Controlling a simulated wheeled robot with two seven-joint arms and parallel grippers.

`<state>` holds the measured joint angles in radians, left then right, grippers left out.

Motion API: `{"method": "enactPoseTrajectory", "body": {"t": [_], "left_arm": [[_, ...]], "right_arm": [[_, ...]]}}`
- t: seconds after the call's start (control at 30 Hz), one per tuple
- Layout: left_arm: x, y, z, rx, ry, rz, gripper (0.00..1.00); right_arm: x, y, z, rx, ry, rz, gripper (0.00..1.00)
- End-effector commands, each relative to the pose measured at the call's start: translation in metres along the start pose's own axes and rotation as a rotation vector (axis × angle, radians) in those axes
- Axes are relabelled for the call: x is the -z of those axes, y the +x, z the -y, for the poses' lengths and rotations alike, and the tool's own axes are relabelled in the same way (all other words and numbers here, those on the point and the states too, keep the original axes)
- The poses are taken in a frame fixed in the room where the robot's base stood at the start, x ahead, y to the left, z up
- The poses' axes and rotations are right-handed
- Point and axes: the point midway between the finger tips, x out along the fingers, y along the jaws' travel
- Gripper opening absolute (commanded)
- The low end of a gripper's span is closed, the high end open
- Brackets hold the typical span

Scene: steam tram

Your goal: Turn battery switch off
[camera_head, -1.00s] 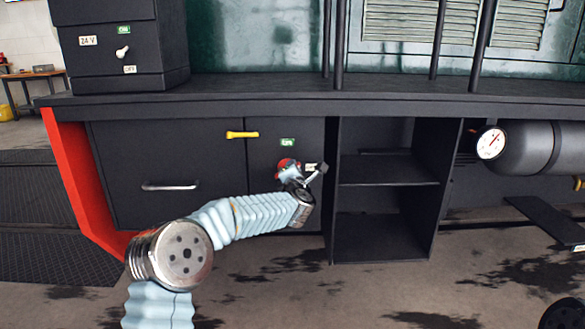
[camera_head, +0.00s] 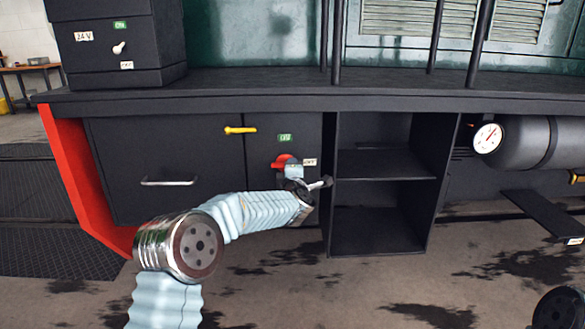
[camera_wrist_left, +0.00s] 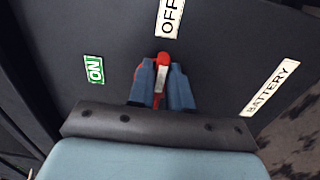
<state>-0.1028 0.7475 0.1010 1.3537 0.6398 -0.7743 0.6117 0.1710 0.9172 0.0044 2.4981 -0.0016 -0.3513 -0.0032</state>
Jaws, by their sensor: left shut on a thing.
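The battery switch has a red handle (camera_head: 283,160) on the dark cabinet front, below a green ON label (camera_head: 285,138) and left of a white OFF label (camera_head: 309,162). My left gripper (camera_head: 293,172) is shut on the handle. In the left wrist view, my gripper's blue fingers (camera_wrist_left: 162,88) flank the red handle (camera_wrist_left: 163,59), whose visible end points toward the OFF label (camera_wrist_left: 170,18). The ON label (camera_wrist_left: 94,69) is at the left there and a BATTERY label (camera_wrist_left: 270,88) at the right. The fingers hide part of the switch. My right gripper is not in view.
A yellow handle (camera_head: 240,130) and a drawer pull (camera_head: 169,182) are left of the switch. Open shelves (camera_head: 380,165) stand to the right, with a grey tank and gauge (camera_head: 487,138) beyond. A 24 V box (camera_head: 118,45) sits above on the ledge.

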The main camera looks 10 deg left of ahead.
Motion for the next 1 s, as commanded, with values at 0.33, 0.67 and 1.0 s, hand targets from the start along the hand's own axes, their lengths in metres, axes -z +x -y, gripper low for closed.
{"method": "enactPoseTrajectory", "body": {"t": [0.33,0.67,1.0], "left_arm": [[-0.002,-0.001,0.002,0.004,0.005,0.003,0.00],[-0.001,0.000,0.001,0.002,0.003,0.002,0.39],[0.000,-0.033,0.001,0.001,0.003,0.003,0.39]], "right_arm": [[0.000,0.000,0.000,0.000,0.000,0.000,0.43],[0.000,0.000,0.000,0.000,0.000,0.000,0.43],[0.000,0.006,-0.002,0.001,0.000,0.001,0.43]]}}
